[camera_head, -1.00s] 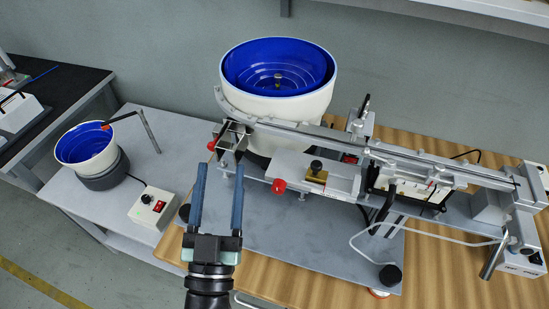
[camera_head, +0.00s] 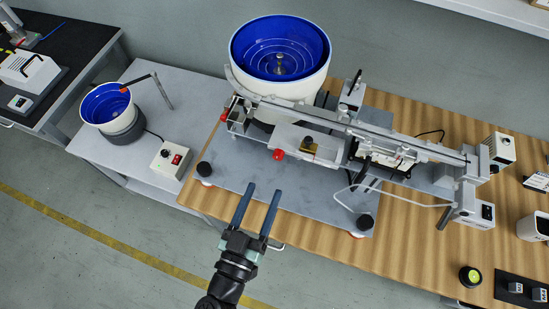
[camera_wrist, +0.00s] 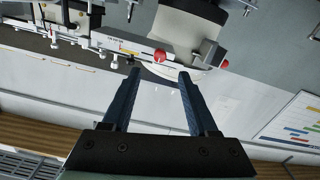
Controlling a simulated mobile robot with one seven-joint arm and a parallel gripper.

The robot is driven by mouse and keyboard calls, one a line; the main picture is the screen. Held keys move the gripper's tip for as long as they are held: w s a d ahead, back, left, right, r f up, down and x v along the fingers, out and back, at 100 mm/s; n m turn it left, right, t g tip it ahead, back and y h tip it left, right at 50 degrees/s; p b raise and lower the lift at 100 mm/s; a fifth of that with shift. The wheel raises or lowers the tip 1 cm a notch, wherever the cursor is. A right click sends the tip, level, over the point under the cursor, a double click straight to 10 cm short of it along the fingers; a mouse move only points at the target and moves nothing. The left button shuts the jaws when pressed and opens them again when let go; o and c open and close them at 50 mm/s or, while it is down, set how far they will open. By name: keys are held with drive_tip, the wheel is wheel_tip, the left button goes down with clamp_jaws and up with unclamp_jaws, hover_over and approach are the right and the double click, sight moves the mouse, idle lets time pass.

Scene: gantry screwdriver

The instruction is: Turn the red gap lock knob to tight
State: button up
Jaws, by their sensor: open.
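A round red knob (camera_head: 278,154) sits on the front of the feeder's rail unit; it also shows in the wrist view (camera_wrist: 160,55), just beyond the fingertips. A second red knob (camera_head: 224,116) is at the left end of the rail and shows at the right in the wrist view (camera_wrist: 225,63). No readable label tells which one is the gap lock. My gripper (camera_head: 262,190) is open and empty, its two dark blue fingers pointing at the machine. In the head view it is in front of the first knob, apart from it. The wrist view shows the gap between the fingertips (camera_wrist: 160,72) empty.
A large blue-lined bowl (camera_head: 279,50) stands behind the rail (camera_head: 400,146). A grey plate (camera_head: 240,172) with black feet lies under the unit on the wooden table (camera_head: 330,240). A smaller bowl (camera_head: 107,105) and a control box (camera_head: 170,160) are on a side table at left.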

sight(277, 158)
drive_tip(key=x, duration=0.8)
drive_tip(key=shift+w, duration=0.2)
clamp_jaws()
